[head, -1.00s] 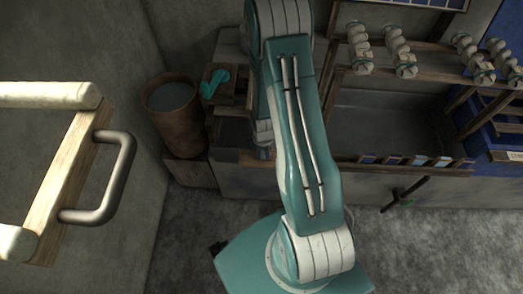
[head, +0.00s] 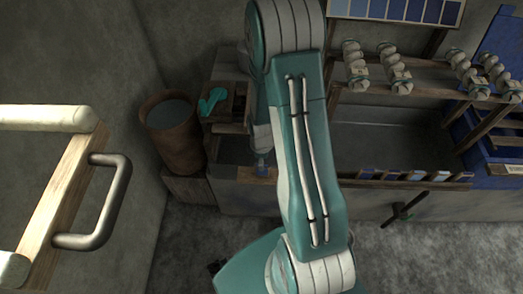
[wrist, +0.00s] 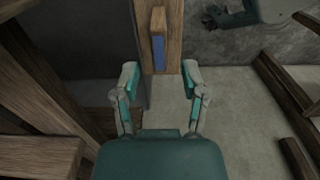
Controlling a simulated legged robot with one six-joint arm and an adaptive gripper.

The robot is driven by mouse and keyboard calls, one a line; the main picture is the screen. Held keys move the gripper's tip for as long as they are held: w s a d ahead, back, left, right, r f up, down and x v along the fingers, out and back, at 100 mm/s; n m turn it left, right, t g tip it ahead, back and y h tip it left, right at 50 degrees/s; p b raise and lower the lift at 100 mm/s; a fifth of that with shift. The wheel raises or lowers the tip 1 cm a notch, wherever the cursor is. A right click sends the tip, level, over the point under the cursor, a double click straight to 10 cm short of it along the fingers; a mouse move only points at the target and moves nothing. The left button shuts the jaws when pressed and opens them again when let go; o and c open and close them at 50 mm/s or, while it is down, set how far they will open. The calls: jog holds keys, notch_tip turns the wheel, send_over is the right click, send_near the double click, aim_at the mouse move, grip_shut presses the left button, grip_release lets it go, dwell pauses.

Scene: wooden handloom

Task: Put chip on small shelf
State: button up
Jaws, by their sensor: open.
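A blue chip (wrist: 158,50) shows in the wrist view, standing against a narrow wooden strip on a wooden board. My gripper (wrist: 159,68) is open, with one finger on each side of the chip's line. The chip lies just beyond the fingertips, and I cannot tell whether they touch it. In the head view a small blue patch (head: 261,168) shows at the lower end of my arm, by a short wooden ledge (head: 246,173). My forearm hides part of this area. I cannot tell for certain which ledge is the small shelf.
Several blue-toned chips (head: 391,176) line a wooden rail right of my arm. A brown bucket (head: 174,145) stands left, beside a box with a teal object (head: 212,101). A wooden frame with a metal handle (head: 103,200) is at the near left. Yarn spools (head: 356,75) hang above.

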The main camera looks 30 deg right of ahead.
notch_tip(320, 180, up, 6)
jog(key=shift+a+r, duration=0.1)
jog(key=shift+r, duration=0.1)
notch_tip(320, 180, up, 9)
jog(key=a+m+t, duration=0.1)
jog(key=a+m, duration=0.1)
jog(key=s+a+r+m+t, duration=0.1)
jog(key=s+a+r+m, duration=0.2)
jog(key=r, duration=0.3)
jog(key=s+a+r+m+t, duration=0.2)
jog(key=s+r+m, duration=0.1)
jog(key=s+r, duration=0.2)
jog(key=s+a+r+m+t, duration=0.1)
jog(key=s+a+r+m, duration=0.2)
jog(key=r, duration=0.6)
jog(key=shift+s+a+r+t, duration=0.25)
jog(key=shift+s+a+t, duration=0.1)
jog(key=shift+s, duration=0.45)
